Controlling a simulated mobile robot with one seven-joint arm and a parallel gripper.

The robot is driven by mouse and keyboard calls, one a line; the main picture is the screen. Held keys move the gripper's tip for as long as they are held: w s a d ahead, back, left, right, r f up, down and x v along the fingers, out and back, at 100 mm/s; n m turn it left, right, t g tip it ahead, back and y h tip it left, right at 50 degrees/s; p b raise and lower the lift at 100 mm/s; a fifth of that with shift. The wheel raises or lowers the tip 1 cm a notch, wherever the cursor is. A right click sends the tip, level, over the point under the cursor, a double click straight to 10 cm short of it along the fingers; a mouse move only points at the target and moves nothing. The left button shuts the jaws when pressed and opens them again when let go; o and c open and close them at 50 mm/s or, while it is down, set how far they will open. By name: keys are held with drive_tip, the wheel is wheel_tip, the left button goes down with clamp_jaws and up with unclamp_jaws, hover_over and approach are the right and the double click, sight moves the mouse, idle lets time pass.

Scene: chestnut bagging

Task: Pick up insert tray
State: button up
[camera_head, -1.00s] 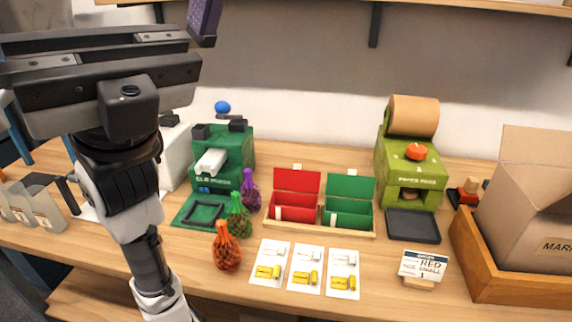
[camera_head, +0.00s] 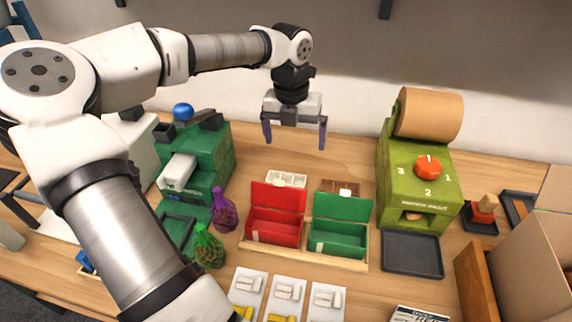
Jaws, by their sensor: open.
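My gripper (camera_head: 295,137) points down with its two purple fingers wide apart and nothing between them. It is above the back of the table, beyond the red and green boxes. A small white compartmented tray (camera_head: 287,180) lies behind the red box (camera_head: 275,228), below and in front of the gripper in the picture. A brown tray (camera_head: 340,186) with a white tab lies behind the green box (camera_head: 340,237). Both are partly hidden by the open lids. I cannot tell for certain which one is the insert tray.
A green press (camera_head: 205,150) stands left, with purple and green net bags (camera_head: 208,248) in front. An olive machine (camera_head: 415,180) with a paper roll and dark pad (camera_head: 412,255) stands right. Several white cards lie in front. A cardboard box (camera_head: 535,265) is far right.

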drive_tip(key=a+f, duration=0.1)
drive_tip(key=a, duration=0.2)
drive_tip(key=p, duration=0.1)
approach(286, 176)
drive_tip(key=shift+s+d+f+y, duration=0.1)
drive_tip(key=shift+s+f+y, duration=0.1)
drive_tip(key=shift+s+f, duration=0.25)
drive_tip(key=shift+s+d+f+y, duration=0.1)
drive_tip(key=shift+s+f+y, duration=0.15)
drive_tip(key=shift+s, duration=0.4)
drive_tip(key=shift+d+f+p, duration=0.15)
drive_tip(key=shift+f+p, duration=1.1)
drive_tip(key=shift+f, duration=2)
drive_tip(key=c, duration=0.7)
